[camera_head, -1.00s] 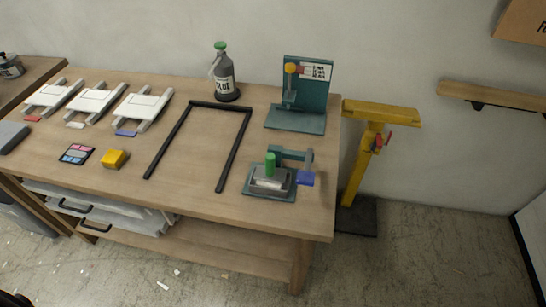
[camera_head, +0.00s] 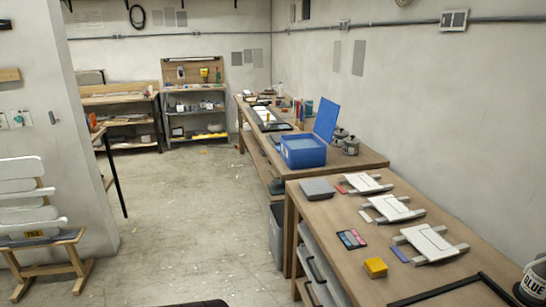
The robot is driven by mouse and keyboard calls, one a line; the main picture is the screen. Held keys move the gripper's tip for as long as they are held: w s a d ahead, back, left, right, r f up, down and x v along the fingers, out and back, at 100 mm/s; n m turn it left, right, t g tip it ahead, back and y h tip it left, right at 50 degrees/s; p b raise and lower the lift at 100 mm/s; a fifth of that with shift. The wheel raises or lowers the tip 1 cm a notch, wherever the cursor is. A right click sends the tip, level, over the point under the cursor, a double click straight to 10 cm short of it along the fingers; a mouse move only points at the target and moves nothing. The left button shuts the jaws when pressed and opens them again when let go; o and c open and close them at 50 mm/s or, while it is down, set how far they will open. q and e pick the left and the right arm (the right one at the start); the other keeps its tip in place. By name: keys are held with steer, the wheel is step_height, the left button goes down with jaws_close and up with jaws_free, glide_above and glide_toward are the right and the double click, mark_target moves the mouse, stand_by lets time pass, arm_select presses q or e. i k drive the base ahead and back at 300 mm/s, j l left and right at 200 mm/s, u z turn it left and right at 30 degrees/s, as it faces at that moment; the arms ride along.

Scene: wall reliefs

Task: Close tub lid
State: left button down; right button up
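A blue tub (camera_head: 302,151) stands near the front left corner of the farther workbench along the right wall. Its blue lid (camera_head: 326,119) stands raised, tilted up at the tub's right side. The tub is open at the top, and what lies inside is too small to tell. Neither of my grippers shows in the head view.
Grey pots (camera_head: 350,146) stand right of the tub. The floor (camera_head: 190,220) left of the benches is open. An easel (camera_head: 45,255) stands at left.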

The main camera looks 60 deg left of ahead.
mark_target(325, 123)
steer(key=u, duration=1.85)
steer(key=i+j+z, duration=0.2)
steer(key=z, duration=0.25)
steer(key=i+j+z, duration=0.15)
steer(key=j+z, duration=0.3)
steer(key=i+j+z, duration=0.1)
steer(key=j, duration=0.4)
steer(key=i+j+z, duration=0.1)
steer(key=j, duration=0.4)
steer(key=i+j+z, duration=0.15)
steer(key=j, duration=0.4)
steer(key=i+j+z, duration=0.1)
steer(key=j, duration=0.4)
steer(key=i+j+z, duration=0.1)
steer(key=j, duration=0.45)
steer(key=i, duration=0.1)
